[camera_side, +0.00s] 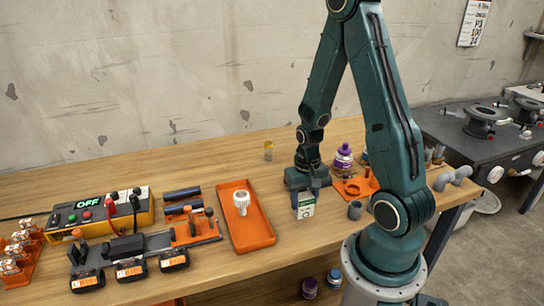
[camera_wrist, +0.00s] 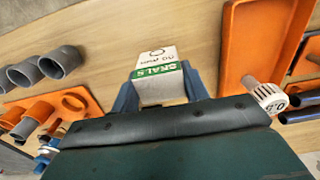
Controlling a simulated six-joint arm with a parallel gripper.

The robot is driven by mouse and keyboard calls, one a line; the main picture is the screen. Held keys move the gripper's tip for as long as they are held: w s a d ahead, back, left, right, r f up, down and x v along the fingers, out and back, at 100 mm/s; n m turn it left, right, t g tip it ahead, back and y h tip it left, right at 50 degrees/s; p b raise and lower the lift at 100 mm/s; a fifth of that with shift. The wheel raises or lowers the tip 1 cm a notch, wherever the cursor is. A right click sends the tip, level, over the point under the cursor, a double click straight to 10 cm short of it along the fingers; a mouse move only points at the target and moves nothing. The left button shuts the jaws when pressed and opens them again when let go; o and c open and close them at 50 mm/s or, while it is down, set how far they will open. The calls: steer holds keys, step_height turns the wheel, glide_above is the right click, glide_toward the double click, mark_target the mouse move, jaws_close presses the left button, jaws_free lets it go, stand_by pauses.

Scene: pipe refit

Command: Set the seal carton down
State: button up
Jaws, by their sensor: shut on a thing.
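The seal carton (camera_side: 306,207) is a small white box with a green band. It stands upright at or just above the wooden table, right of the orange tray; I cannot tell whether it touches the wood. My gripper (camera_side: 305,190) points down from above and is shut on the carton. In the wrist view the carton (camera_wrist: 158,80) shows its green "SEALS" label between the two blue fingers of my gripper (camera_wrist: 160,90). The carton's underside is hidden.
An orange tray (camera_side: 262,234) holding a white fitting (camera_side: 242,202) lies to the left. An orange holder (camera_side: 352,188), a grey pipe piece (camera_side: 355,210) and a purple bottle (camera_side: 343,157) stand close on the right. Bare wood lies in front of the carton.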

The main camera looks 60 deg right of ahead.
mark_target(304, 207)
steer(key=shift+f, duration=1.65)
steer(key=shift+f, duration=0.15)
steer(key=o, duration=1)
steer(key=shift+r, duration=6.2)
